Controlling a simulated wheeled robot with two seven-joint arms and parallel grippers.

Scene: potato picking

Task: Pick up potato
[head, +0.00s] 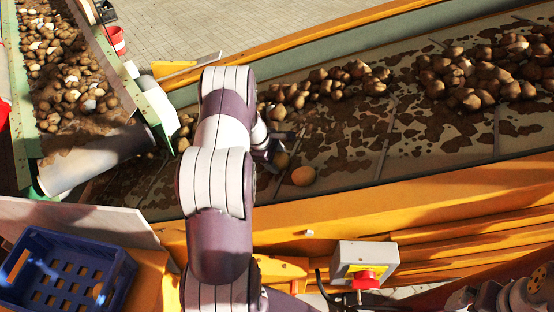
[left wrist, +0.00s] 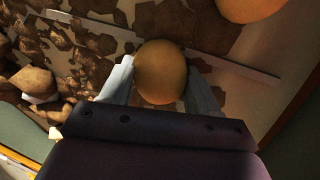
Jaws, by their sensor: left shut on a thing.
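In the left wrist view, a round yellow-brown potato (left wrist: 160,72) sits between the two pale fingers of my left gripper (left wrist: 158,85), which is shut on it. In the head view my left gripper (head: 280,148) is low over the conveyor belt, partly hidden by my arm, and part of the held potato (head: 281,160) shows below it. A second smooth potato (head: 303,176) lies on the belt just beyond the gripper; it also shows at the top of the left wrist view (left wrist: 250,8).
The dirt-strewn conveyor belt (head: 345,160) carries heaps of brown clods (head: 480,75). An orange side rail (head: 400,208) runs along its near edge. A blue crate (head: 110,290) stands at lower left. A control box with a red button (head: 366,262) sits on the near side.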

